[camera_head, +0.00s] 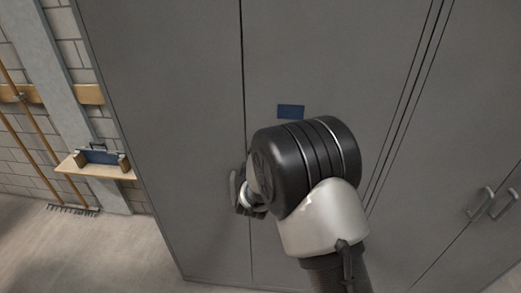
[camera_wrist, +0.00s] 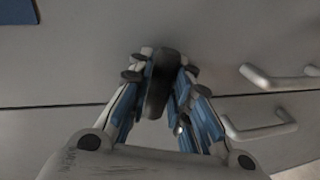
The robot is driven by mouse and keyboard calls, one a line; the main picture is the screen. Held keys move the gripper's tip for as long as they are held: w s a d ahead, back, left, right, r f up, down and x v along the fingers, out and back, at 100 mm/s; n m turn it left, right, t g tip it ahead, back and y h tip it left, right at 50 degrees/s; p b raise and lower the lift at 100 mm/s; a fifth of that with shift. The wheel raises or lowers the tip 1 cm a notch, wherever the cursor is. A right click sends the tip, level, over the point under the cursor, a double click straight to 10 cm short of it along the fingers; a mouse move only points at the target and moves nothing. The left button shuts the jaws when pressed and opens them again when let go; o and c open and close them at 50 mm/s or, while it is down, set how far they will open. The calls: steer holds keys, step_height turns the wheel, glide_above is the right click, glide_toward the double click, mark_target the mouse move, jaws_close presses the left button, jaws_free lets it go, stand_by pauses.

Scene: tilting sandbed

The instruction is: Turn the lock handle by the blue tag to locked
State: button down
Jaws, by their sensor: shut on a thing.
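The lock handle (camera_wrist: 161,82) is a dark, elongated piece on the grey cabinet front, between my fingers in the wrist view. There its long side runs roughly across the door seam, slightly tilted. My gripper (camera_wrist: 160,95) is shut on it, with blue-sided fingers on both sides. In the head view my gripper (camera_head: 246,194) is against the cabinet by the seam, mostly behind my wrist, and the handle is hidden. The blue tag (camera_head: 290,111) is on the right door, above my wrist. Its corner shows at the upper left in the wrist view (camera_wrist: 17,11).
Two bar pulls, one (camera_wrist: 279,77) and another (camera_wrist: 258,127), flank the seam close to my gripper. More pulls (camera_head: 480,204) are on the cabinet at right. A wooden shelf (camera_head: 95,170) and broom handles are at left. Floor (camera_head: 110,250) is clear at lower left.

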steer(key=shift+n+h+p, duration=0.3)
steer(key=shift+n+p, duration=0.2)
steer(key=shift+n, duration=0.1)
steer(key=c, duration=1.5)
jaws_free()
steer(key=shift+o, duration=0.2)
steer(key=s+r, duration=0.2)
steer(key=s, duration=0.9)
steer(key=shift+s+a+r, duration=0.2)
steer(key=shift+s, duration=0.2)
